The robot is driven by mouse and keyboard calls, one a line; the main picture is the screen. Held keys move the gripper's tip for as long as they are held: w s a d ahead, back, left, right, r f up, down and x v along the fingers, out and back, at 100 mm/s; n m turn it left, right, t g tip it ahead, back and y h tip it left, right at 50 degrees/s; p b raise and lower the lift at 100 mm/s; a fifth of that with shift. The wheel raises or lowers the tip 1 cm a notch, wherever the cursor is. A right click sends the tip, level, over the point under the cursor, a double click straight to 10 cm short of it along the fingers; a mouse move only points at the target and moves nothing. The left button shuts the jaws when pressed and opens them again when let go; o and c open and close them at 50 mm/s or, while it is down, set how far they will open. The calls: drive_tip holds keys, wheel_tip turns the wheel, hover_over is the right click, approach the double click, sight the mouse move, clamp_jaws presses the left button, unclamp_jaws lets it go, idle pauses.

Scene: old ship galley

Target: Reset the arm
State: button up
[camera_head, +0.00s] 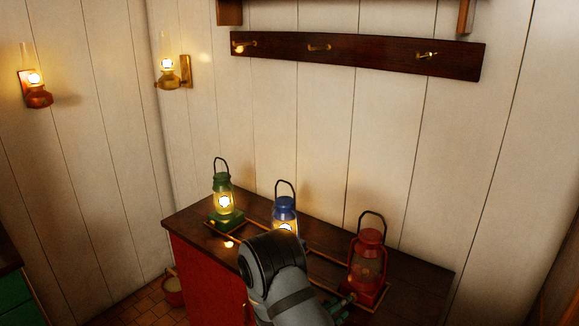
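My arm (278,278) reaches in from the bottom edge over the front of the wooden counter. What looks like part of my gripper (342,303) shows low beside the base of the red lantern (369,258). My arm hides much of it, so I cannot tell whether its fingers are open or shut, or whether it touches the lantern. The red lantern stands upright with its handle up, and its glass looks dark. A green lantern (222,201) and a blue lantern (285,212) stand upright to the left, both glowing. My arm covers the blue lantern's lower part.
The dark counter top (420,269) has bare room at its right end. A dark rail (375,54) with three hooks is fixed on the wall above. Two lit wall lamps, one on the left wall (35,90) and one near the corner (170,73), hang clear of the counter.

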drive_tip(key=s+a+f+n+g+y, duration=0.4)
drive_tip(key=s+a+f+n+g, duration=0.2)
drive_tip(key=s+a+f+n, duration=0.4)
wheel_tip(320, 180, down, 2)
drive_tip(key=s+n, duration=0.2)
drive_tip(key=n, duration=0.2)
drive_tip(key=shift+y, duration=0.4)
drive_tip(key=shift+f, duration=0.1)
